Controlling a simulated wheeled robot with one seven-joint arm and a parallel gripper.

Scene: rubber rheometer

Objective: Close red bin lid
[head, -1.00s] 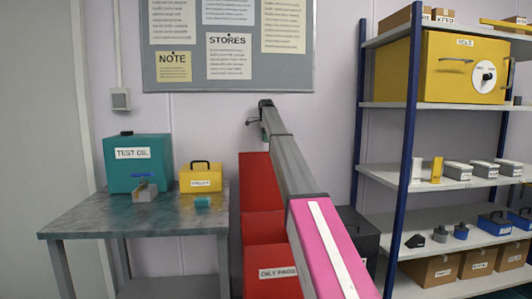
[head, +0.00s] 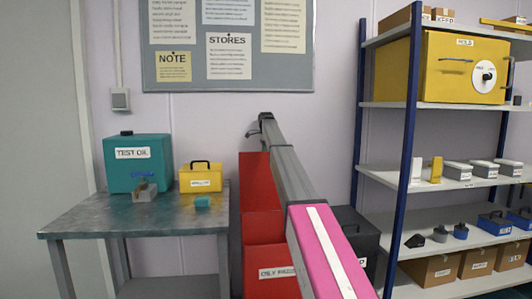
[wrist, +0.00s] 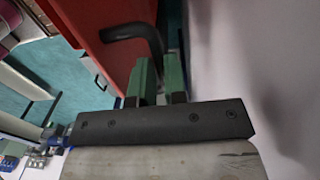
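The red bin (head: 262,226) labelled "OILY RAGS" stands on the floor between the bench and the shelf rack. Its lid (head: 257,180) is raised and leans upright towards the wall. In the wrist view the red lid panel (wrist: 100,35) carries a black bent handle (wrist: 130,32). My gripper (wrist: 161,70) shows two green fingers set a little apart, with the end of the handle close to their tips. I cannot tell whether the handle lies between them. In the head view my gripper (head: 252,133) is by the wall, above the lid's top edge.
A bench (head: 135,213) at the left bears a teal "TEST OIL" box (head: 137,172) and a yellow case (head: 200,181). A dark bin (head: 361,238) stands right of the red one, before the shelf rack (head: 404,180). The wall is close behind the lid.

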